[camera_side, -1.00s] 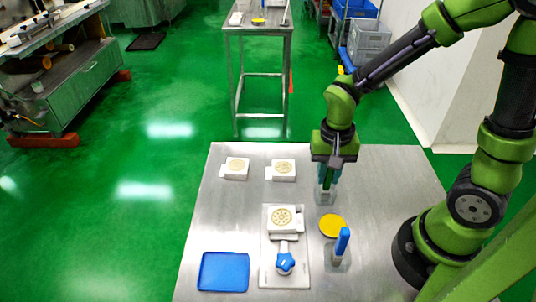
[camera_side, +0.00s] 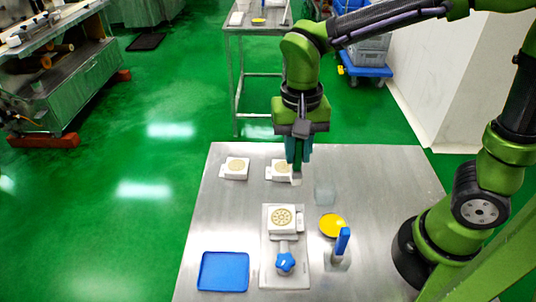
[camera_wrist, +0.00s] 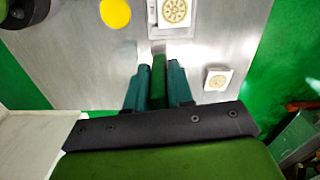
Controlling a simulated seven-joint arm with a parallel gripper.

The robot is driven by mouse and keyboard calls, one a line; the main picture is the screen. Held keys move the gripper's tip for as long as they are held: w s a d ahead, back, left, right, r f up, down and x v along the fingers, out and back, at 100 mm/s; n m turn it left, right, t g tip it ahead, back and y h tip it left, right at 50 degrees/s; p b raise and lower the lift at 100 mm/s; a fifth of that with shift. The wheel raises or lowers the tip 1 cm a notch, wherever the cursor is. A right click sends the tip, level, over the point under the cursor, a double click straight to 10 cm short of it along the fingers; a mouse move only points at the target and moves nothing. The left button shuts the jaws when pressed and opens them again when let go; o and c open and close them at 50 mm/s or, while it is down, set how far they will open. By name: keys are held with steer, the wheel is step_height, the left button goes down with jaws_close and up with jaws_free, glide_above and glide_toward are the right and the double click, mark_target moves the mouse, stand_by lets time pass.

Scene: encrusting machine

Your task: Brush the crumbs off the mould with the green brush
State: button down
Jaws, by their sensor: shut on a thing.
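My gripper (camera_side: 297,160) is shut on the green brush (camera_wrist: 158,80), whose upright handle shows between the fingers in the wrist view. In the side view the brush hangs at the right edge of the back right mould (camera_side: 278,170) and partly covers it; I cannot tell if it touches. A second white mould with a round carved pattern (camera_side: 236,167) stands at the back left, also seen in the wrist view (camera_wrist: 217,78). A third mould (camera_side: 282,219) sits on a white base plate (camera_side: 270,272) nearer the front. Crumbs are too small to make out.
A yellow disc (camera_side: 332,225), an upright blue-handled tool (camera_side: 342,241) and a blue star knob (camera_side: 285,263) are nearer the front. A blue tray (camera_side: 224,271) lies front left. The steel table's right side (camera_side: 395,190) is clear.

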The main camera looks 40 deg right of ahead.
steer(key=shift+m, duration=0.7)
steer(key=a+f, duration=0.1)
steer(key=f, duration=0.1)
steer(key=a+f, duration=0.1)
steer(key=f, duration=0.1)
steer(key=a+f, duration=0.1)
steer(key=f, duration=0.1)
steer(key=shift+w+a+f, duration=0.4)
steer(key=shift+s+a, duration=1.9)
steer(key=w+d, duration=0.2)
steer(key=d, duration=0.1)
steer(key=w+d, duration=0.1)
steer(key=shift+d, duration=0.4)
steer(key=shift+s+a, duration=1.95)
steer(key=shift+w+d, duration=2.2)
step_height(320, 180, up, 8)
steer(key=shift+r, duration=0.15)
